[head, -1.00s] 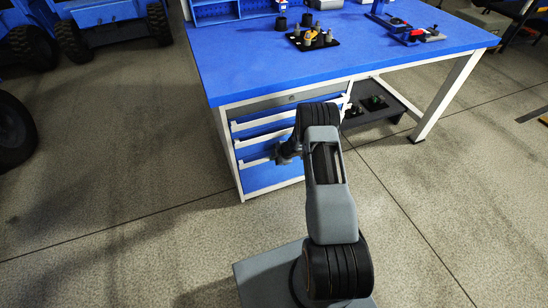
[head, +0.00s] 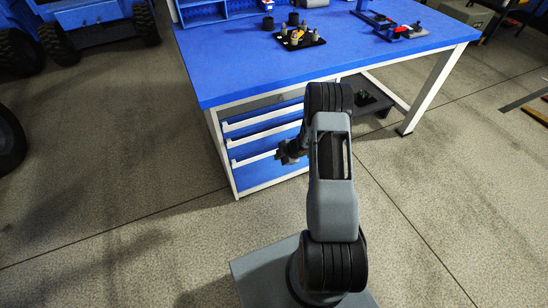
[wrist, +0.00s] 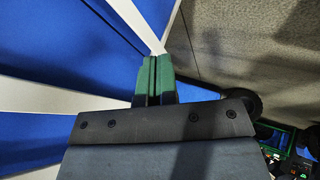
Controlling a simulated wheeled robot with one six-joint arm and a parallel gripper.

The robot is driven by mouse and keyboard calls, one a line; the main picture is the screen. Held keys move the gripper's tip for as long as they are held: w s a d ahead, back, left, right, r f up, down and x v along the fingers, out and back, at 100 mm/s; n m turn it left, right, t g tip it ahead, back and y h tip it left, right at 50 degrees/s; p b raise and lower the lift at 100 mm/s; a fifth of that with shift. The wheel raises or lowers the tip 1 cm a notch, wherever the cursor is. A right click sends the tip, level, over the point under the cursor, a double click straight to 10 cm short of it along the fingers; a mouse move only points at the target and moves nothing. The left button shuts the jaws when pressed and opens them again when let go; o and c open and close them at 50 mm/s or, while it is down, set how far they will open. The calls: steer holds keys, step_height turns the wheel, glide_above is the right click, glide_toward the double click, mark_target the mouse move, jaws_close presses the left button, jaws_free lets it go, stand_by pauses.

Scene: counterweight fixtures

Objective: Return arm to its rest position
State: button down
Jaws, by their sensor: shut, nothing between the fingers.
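My arm stands upright on my base in the head view, bent at the elbow, in front of the blue workbench (head: 330,60). My gripper (wrist: 153,75) shows in the wrist view with its green fingers together and nothing between them. In the head view the hand is mostly hidden behind my own arm links. Past the fingers in the wrist view are the bench's blue drawer fronts (wrist: 60,55) with white edges, and the speckled floor (wrist: 230,45).
The bench's drawer unit (head: 265,150) and white leg (head: 430,90) stand just beyond my arm. A black tray (head: 300,40) with small parts and a red-and-blue fixture (head: 392,30) sit on the bench top. Blue vehicles (head: 85,20) stand at the far left. The floor (head: 110,180) at left is open.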

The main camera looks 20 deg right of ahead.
steer(key=s+d+m+g+h, duration=0.1)
steer(key=s+d+m+h, duration=0.35)
steer(key=d, duration=0.25)
steer(key=s+d+r+m+g+h+p, duration=0.1)
steer(key=s+r+m+h+p, duration=0.15)
steer(key=r, duration=0.45)
steer(key=s+r+m+g+h+p, duration=0.1)
steer(key=s+r+m+p, duration=0.1)
steer(key=r+m, duration=0.35)
steer(key=s+a+r+m+y+p, duration=0.1)
steer(key=s+a+r+p, duration=0.3)
steer(key=r, duration=0.9)
steer(key=s+a+r+m+y+p, duration=0.1)
steer(key=s+a+r+p, duration=0.4)
steer(key=r, duration=0.8)
steer(key=s+a+r+m+t+y+p, duration=0.1)
steer(key=s+a+r+p, duration=0.4)
steer(key=a+r, duration=0.5)
step_height(320, 180, up, 4)
steer(key=shift+s+r+m+p, duration=0.15)
steer(key=shift+m+p, duration=0.2)
steer(key=shift+m, duration=0.4)
